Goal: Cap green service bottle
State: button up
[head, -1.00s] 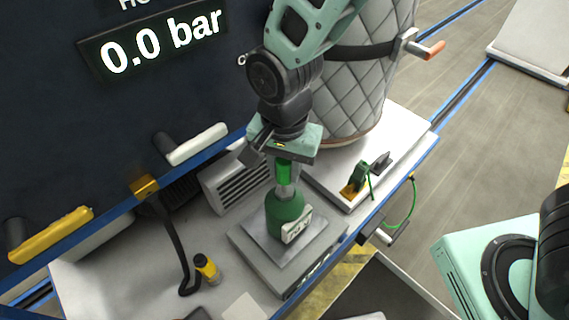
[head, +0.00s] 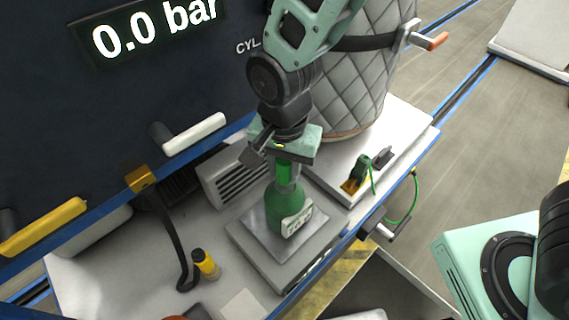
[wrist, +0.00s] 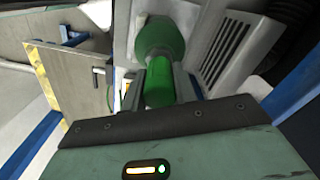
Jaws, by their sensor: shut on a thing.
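The green service bottle (head: 283,211) stands upright on a square grey plate (head: 240,228), a pale label on its front. My gripper (head: 285,181) is directly above it, pointing down. It is shut on a green cylindrical cap (head: 284,170). In the wrist view the cap (wrist: 160,84) sits between the two grey fingers, in line with the bottle (wrist: 158,38) beyond it.
A quilted grey tank (head: 350,95) stands behind my gripper. A vented grey box (head: 233,177) is left of the bottle. A yellow-and-black canister (head: 206,265) and black hose (head: 180,245) are front left. A green clip with a cable (head: 360,172) lies to the right.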

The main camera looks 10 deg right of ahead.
jog(key=shift+f+b, duration=0.4)
jog(key=shift+f, duration=0.3)
jog(key=o, duration=1)
jog(key=shift+r, duration=0.1)
notch_tip(320, 180, up, 17)
jog(key=shift+r+b, duration=0.2)
jog(key=shift+b, duration=1.05)
jog(key=s+d+f+n, duration=0.2)
jog(key=s+f+n, duration=0.1)
jog(key=n, duration=0.1)
jog(key=s+d+f+n+b, duration=0.1)
jog(key=s+d+f+n, duration=0.2)
jog(key=s+f+n, duration=0.1)
jog(key=s+d+f+n+b, duration=0.1)
jog(key=s+d+f+n, duration=0.2)
jog(key=s+n, duration=0.1)
jog(key=shift+s+f+n+y, duration=0.2)
jog(key=shift+f+n+y, duration=0.15)
jog(key=shift+n, duration=0.45)
